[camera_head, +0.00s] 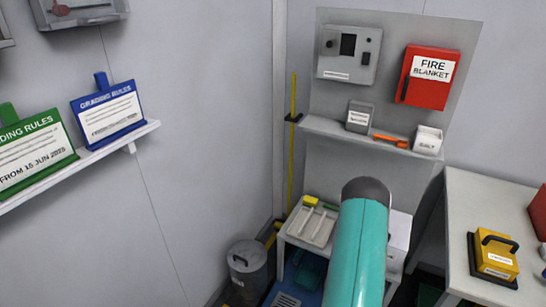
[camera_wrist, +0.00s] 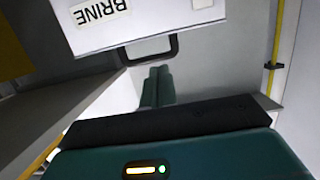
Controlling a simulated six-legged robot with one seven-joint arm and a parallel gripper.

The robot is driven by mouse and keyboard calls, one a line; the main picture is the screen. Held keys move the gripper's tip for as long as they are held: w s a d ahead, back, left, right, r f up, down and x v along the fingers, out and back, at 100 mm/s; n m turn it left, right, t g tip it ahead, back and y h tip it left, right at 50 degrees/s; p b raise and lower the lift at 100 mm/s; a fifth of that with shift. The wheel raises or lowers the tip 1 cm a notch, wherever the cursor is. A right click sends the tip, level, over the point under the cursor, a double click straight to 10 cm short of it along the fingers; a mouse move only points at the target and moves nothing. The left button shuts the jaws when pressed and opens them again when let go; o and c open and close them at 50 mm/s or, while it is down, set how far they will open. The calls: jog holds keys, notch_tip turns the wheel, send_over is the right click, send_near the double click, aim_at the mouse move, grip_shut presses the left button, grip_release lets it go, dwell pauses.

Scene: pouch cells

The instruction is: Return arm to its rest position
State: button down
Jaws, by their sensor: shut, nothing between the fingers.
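My teal arm (camera_head: 360,245) rises from the bottom of the head view, with a dark rounded joint at its top. My gripper is not seen in the head view. In the wrist view my gripper (camera_wrist: 157,88) shows two teal fingers side by side, shut, with nothing seen between them. Its teal and black body fills the bottom of that view, with a lit yellow and green indicator. A white box with an upside-down BRINE label (camera_wrist: 100,14) is at the top of the wrist view, beyond the fingers.
A bench with a white tray (camera_head: 312,226) stands behind my arm. A small shelf (camera_head: 318,127) holds boxes below a red fire blanket box (camera_head: 427,77). A grey lidded bin (camera_head: 248,270) stands left of my arm. A table (camera_head: 457,215) with a yellow case (camera_head: 496,252) is right.

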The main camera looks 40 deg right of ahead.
jog(key=w+a+r+n+t+y, duration=0.1)
jog(key=w+a+r+n+y, duration=0.15)
jog(key=w+a+r, duration=0.6)
jog(key=w+a+r+n+t+y, duration=0.1)
jog(key=w+a+r+y, duration=0.2)
jog(key=w+a+r, duration=0.55)
jog(key=w+a+r+n+y, duration=0.2)
jog(key=a+r+y, duration=0.1)
jog(key=a+r, duration=0.65)
jog(key=s+a+r+n+y, duration=0.2)
jog(key=s+a+r, duration=0.1)
jog(key=a+r, duration=0.3)
jog(key=s+a+r+n+y, duration=0.1)
jog(key=s+a+r, duration=0.25)
jog(key=a, duration=0.55)
jog(key=s+a+r+n+g+y, duration=0.1)
jog(key=s+a+r+n, duration=0.1)
jog(key=s+a, duration=0.4)
jog(key=s+a+r+n+g+y, duration=0.1)
jog(key=s+a+r+n+g, duration=0.1)
jog(key=s+a, duration=0.4)
jog(key=s, duration=0.4)
jog(key=shift+s+a+r, duration=0.3)
jog(key=shift+s+r, duration=0.05)
jog(key=shift+r, duration=0.05)
